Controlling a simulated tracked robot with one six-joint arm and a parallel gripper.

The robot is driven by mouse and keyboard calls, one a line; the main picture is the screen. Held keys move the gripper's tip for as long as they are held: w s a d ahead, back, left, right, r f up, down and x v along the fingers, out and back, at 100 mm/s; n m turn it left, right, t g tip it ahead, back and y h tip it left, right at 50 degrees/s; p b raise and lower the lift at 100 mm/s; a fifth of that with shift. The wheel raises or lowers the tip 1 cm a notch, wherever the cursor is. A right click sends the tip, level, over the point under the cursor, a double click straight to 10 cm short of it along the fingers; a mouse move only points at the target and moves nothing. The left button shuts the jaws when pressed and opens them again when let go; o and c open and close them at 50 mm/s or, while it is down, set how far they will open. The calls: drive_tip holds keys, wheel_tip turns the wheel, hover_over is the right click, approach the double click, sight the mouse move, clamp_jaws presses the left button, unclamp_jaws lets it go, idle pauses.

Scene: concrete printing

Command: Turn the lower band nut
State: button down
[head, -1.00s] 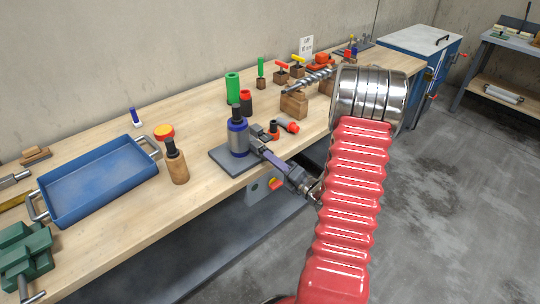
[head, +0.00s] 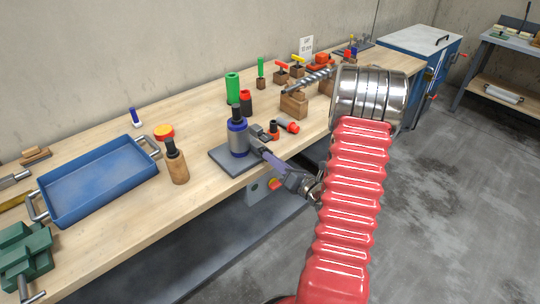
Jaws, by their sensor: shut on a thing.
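A grey cylinder (head: 238,141) with a blue upper band and a blue lower band (head: 239,153) stands upright on a dark plate (head: 217,156) at the bench's front edge. Its top is black. My gripper (head: 256,144) reaches in from the right, from behind my red arm. Its jaws are shut at the cylinder's right side, by the lower band. The lower band nut is hidden between the jaws, so its angle cannot be seen.
A wooden-handled tool (head: 176,164) and a blue tray (head: 95,185) stand left of the plate. Green and red cylinders (head: 233,89) stand behind. A red and black fitting (head: 287,126) lies close behind my gripper. Wooden block (head: 294,104) is to the right.

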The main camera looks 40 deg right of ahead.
drive_tip(key=shift+f, duration=0.2)
drive_tip(key=n, duration=0.5)
idle(0.4)
drive_tip(key=c, duration=2)
unclamp_jaws()
drive_tip(key=shift+r, duration=0.1)
drive_tip(key=s, duration=0.4)
drive_tip(key=shift+s, duration=0.25)
